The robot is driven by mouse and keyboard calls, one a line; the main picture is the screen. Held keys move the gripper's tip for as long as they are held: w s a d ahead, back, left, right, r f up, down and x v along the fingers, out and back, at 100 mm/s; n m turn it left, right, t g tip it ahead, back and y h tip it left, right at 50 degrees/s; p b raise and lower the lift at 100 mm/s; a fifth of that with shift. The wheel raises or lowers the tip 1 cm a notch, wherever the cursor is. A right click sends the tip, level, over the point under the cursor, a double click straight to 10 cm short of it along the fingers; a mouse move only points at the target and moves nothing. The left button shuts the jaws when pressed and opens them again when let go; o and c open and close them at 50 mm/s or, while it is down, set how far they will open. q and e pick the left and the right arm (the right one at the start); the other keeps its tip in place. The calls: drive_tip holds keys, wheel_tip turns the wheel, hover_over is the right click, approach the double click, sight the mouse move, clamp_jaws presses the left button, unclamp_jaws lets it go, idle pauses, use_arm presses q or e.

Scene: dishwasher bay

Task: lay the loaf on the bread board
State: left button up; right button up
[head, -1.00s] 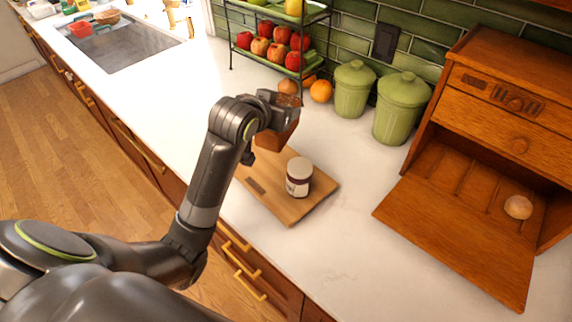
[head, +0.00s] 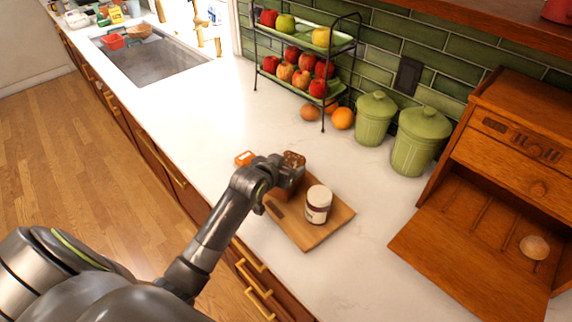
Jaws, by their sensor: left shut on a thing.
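The brown loaf (head: 289,181) is held in my left gripper (head: 283,172), whose fingers are shut on it and partly hide it. The loaf is over the far left part of the wooden bread board (head: 328,228). I cannot tell whether its underside touches the board. A white-lidded jar with a dark label (head: 318,205) stands upright on the board, just right of the loaf. My right gripper is not in view.
An orange block (head: 245,158) lies left of the gripper. Green canisters (head: 420,140) and a fruit rack (head: 305,75) stand behind. An open wooden bread box (head: 480,225) with a roll (head: 534,247) is right. The counter between board and canisters is clear.

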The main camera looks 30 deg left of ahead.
use_arm(q)
drive_tip(key=shift+f, duration=0.15)
drive_tip(key=o, duration=1.2)
drive_tip(key=shift+f, duration=0.1)
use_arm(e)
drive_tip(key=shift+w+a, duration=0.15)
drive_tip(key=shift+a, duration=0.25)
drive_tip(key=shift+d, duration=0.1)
use_arm(q)
drive_tip(key=shift+r, duration=0.25)
drive_tip(key=shift+s, duration=0.3)
drive_tip(key=b+v, duration=0.1)
drive_tip(key=v, duration=1)
drive_tip(key=shift+s+b, duration=0.2)
drive_tip(key=shift+b, duration=0.1)
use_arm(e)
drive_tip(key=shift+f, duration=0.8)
